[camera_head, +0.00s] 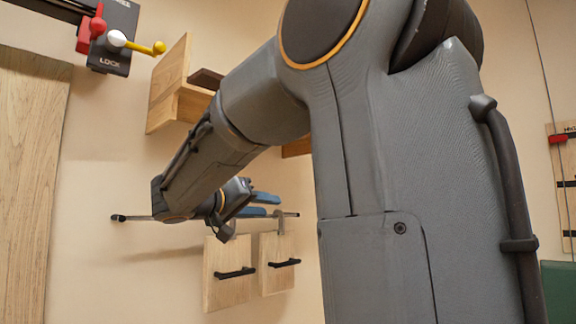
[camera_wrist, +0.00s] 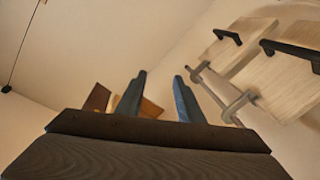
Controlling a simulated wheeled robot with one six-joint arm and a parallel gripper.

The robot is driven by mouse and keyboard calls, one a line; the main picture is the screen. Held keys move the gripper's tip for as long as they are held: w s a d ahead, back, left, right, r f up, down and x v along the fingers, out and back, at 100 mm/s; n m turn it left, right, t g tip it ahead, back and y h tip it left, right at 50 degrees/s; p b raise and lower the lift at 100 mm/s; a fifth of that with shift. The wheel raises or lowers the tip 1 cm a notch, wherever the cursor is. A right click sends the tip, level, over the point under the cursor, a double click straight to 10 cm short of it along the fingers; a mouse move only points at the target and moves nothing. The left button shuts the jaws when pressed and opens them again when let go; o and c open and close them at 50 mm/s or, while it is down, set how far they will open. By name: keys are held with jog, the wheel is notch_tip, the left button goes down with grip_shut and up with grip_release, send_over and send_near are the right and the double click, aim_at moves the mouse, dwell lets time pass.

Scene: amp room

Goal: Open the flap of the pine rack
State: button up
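Two light wood panels with black bar handles hang side by side on the wall, a left panel (camera_head: 226,292) and a right panel (camera_head: 277,250). They look like the pine flaps; I cannot tell which one the task means. In the wrist view two panels show at the upper right, the nearer one (camera_wrist: 285,87) partly cut off. A grey metal rail (camera_head: 140,218) runs above them and shows in the wrist view (camera_wrist: 215,90). My gripper (camera_head: 274,205) is in front of the wall above the panels, its two blue fingers apart and empty (camera_wrist: 160,77). It appears apart from both handles.
A wooden shelf (camera_head: 166,85) juts from the wall above my forearm. A dark lock box (camera_head: 112,40) with red and yellow levers is at the upper left. A tall wood board (camera_head: 28,180) stands at the left. My arm hides much of the right side.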

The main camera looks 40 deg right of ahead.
notch_tip(320, 180, up, 19)
jog(key=s+m+h+p, duration=0.2)
jog(key=s+m+h, duration=0.1)
jog(key=m+h, duration=0.25)
jog(key=shift+g, duration=0.5)
jog(key=p+x, duration=0.1)
jog(key=x, duration=0.1)
jog(key=p+x, duration=0.2)
jog(key=x, duration=0.1)
jog(key=shift+w+r, duration=0.25)
jog(key=shift+r, duration=0.15)
jog(key=shift+p+x, duration=0.45)
jog(key=shift+x, duration=0.35)
jog(key=shift+f, duration=0.1)
grip_shut()
